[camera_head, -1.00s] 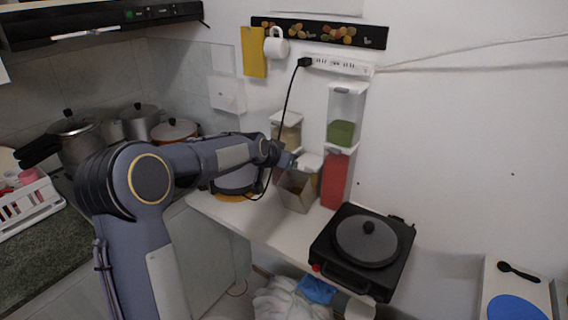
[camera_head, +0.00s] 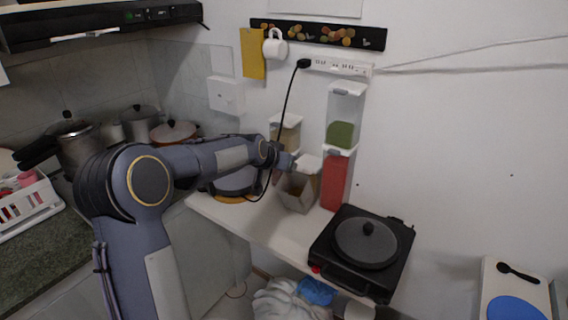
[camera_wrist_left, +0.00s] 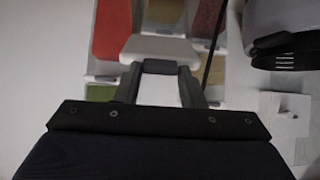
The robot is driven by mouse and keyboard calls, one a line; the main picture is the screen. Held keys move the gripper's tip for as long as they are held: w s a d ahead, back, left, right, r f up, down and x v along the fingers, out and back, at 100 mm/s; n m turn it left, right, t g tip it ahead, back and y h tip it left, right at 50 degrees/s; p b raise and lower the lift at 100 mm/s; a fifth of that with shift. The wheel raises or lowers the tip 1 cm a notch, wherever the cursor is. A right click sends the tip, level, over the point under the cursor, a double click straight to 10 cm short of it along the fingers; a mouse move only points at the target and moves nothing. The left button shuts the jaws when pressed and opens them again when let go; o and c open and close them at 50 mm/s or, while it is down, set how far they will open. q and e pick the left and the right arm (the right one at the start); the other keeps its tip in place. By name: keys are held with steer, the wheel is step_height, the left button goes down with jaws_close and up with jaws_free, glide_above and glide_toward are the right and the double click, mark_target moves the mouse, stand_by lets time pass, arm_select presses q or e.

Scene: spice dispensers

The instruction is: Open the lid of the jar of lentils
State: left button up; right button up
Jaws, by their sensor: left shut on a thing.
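The lower front jar (camera_head: 298,193) is clear-walled with brownish contents, and I take it for the jar of lentils, though I cannot read a label. Its white lid (camera_head: 307,164) shows at its top, apparently raised and tilted. The lid also shows in the wrist view (camera_wrist_left: 158,48). My left gripper (camera_head: 288,162) is at the lid's left side. In the wrist view its fingers (camera_wrist_left: 160,82) are shut on the grey tab of the lid. The jar's inside is mostly hidden in the wrist view. My right gripper is not in view.
A red-filled jar (camera_head: 335,182) stands to the right, under a green-filled jar (camera_head: 341,133). A beige-filled jar (camera_head: 286,136) is behind. A black cooker (camera_head: 362,250) stands on the white counter (camera_head: 262,226). A black cable (camera_head: 289,98) hangs close to my gripper.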

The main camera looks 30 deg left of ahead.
arm_select(q)
steer(key=o, duration=0.8)
steer(key=b+v, duration=0.2)
steer(key=v, duration=0.5)
steer(key=shift+s+r, duration=0.25)
steer(key=shift+s, duration=0.1)
steer(key=shift+c, duration=0.6)
